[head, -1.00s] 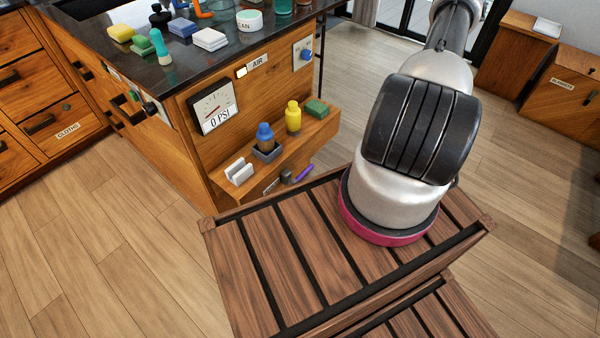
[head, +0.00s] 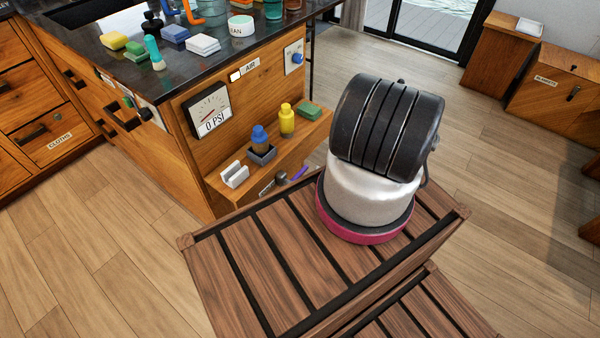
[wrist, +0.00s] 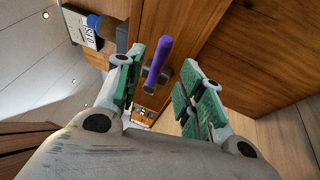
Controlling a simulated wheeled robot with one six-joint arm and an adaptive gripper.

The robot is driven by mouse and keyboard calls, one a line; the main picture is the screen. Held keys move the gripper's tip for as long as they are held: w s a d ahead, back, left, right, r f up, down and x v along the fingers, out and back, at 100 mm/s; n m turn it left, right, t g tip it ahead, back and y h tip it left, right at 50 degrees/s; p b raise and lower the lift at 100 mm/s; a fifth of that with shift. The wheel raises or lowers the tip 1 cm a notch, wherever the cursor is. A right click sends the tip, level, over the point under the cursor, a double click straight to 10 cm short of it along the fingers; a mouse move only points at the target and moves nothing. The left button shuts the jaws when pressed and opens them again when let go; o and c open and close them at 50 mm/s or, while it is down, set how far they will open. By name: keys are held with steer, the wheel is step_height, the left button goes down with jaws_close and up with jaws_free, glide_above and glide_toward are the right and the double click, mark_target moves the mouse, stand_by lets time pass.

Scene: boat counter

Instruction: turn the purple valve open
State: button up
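The purple valve handle (head: 298,173) shows low on the wooden counter's end panel, below the small shelf and partly close behind my arm's base. In the wrist view the purple handle (wrist: 158,60) is a straight bar on a dark metal fitting (wrist: 158,75) fixed to the wood. My gripper (wrist: 162,62) is open, its two green-padded fingers on either side of the handle in the picture. A gap shows on each side; I cannot tell how deep the handle sits between the fingers. My gripper is not visible in the head view.
A pressure gauge (head: 209,111) is on the panel. Wooden floor (head: 95,235) lies open at the left.

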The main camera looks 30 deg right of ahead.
mark_target(301, 170)
steer(key=x, duration=0.7)
jaws_close()
